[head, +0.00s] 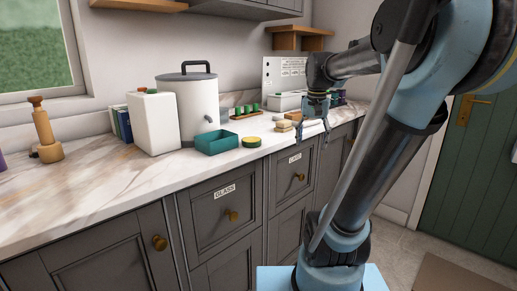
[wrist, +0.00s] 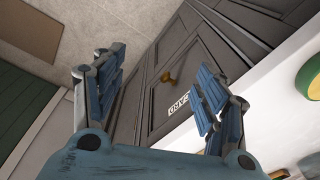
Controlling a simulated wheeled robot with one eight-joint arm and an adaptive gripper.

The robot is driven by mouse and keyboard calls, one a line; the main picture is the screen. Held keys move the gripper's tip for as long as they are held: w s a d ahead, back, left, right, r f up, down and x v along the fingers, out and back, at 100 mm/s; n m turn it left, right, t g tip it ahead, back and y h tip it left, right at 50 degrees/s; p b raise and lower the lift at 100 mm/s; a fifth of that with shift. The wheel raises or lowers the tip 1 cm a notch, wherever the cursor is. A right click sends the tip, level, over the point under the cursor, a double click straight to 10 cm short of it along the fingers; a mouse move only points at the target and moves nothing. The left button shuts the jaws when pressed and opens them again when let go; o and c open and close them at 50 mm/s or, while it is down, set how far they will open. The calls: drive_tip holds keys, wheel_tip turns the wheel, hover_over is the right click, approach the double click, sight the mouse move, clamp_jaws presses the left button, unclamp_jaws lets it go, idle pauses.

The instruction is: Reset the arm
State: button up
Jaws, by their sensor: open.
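My gripper (head: 312,128) hangs at the end of my arm, at the front edge of the counter on the right in the head view. In the wrist view my gripper (wrist: 160,65) has its two blue fingers spread wide, with nothing between them. Beyond the fingers is a grey drawer front with a brass knob (wrist: 167,77) and a card label (wrist: 178,105). The fingers look clear of the knob, though the exact gap cannot be told. My arm covers part of the counter's right end.
Closed grey drawers run below. A green door (head: 480,165) stands right, with floor before it.

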drive_tip(key=s+f+n+t, duration=0.1)
drive_tip(key=s+f+n, duration=0.3)
drive_tip(key=s+f, duration=1.2)
wheel_tip(320, 180, down, 4)
drive_tip(key=shift+s+r+n, duration=0.2)
drive_tip(key=shift+r+n, duration=0.05)
drive_tip(key=shift+n, duration=0.05)
drive_tip(key=shift+a, duration=0.1)
